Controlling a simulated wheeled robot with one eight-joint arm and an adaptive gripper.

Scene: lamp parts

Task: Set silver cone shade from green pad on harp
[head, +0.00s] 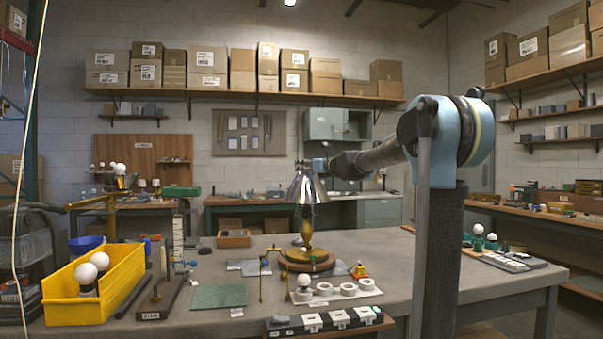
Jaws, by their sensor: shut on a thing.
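The silver cone shade (307,189) is upright, wide end down, over the brass lamp stem (307,230) on its round wooden base (307,262). My gripper (310,166) is at the top of the shade, shut on it. The shade hides the upper part of the lamp, so the harp does not show clearly. I cannot tell whether the shade rests on the harp or hangs just above it. The green pad (218,295) lies bare on the table at the front left.
A yellow bin (95,290) with white bulbs stands at the left. A white tray of rings (338,293) and a dark labelled strip (325,321) lie in front of the lamp. A thin brass stand (261,278) is left of the base.

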